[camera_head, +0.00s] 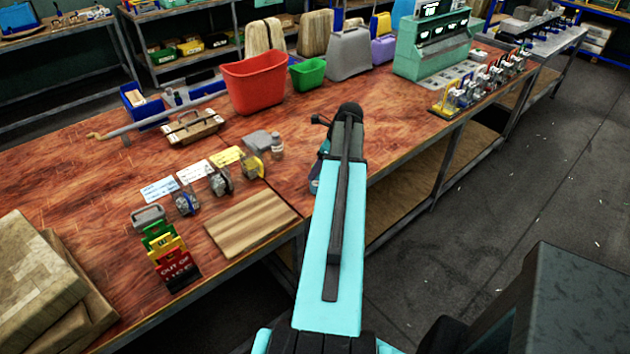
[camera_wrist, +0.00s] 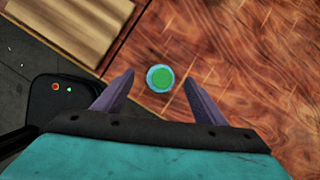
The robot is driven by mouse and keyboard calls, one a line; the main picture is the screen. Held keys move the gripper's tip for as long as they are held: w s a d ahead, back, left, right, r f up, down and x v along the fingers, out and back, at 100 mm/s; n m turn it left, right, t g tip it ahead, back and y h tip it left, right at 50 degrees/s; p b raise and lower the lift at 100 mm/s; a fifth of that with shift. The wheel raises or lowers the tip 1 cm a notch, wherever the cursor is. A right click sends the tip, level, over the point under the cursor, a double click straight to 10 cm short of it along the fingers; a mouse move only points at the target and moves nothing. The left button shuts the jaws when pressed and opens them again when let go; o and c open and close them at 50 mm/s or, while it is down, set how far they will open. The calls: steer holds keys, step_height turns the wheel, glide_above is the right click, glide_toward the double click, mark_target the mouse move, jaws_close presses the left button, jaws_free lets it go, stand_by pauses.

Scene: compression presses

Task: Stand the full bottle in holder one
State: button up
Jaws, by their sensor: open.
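In the wrist view a round green top with a light blue rim (camera_wrist: 160,78), likely a bottle seen from above, stands on the wooden bench. My gripper (camera_wrist: 158,80) is open, with one finger on each side of the top and a gap to both. How far above it the fingers are, I cannot tell. In the head view a small blue and red thing (camera_head: 315,182), perhaps this bottle, shows beside my arm, which hides most of it. Several small metal and clear devices (camera_head: 220,182) stand by label cards (camera_head: 194,171); which is holder one, I cannot tell.
A striped wooden board (camera_head: 238,222) lies at the bench's front edge, left of my arm. A small clear bottle (camera_head: 277,146), a red bin (camera_head: 265,82) and a green bin (camera_head: 308,74) stand farther back. Bare bench lies right of my arm.

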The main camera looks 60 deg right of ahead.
steer(key=shift+p+x, duration=0.6)
steer(key=shift+x, duration=1.05)
steer(key=shift+d, duration=0.15)
steer(key=shift+w, duration=0.1)
jaws_close()
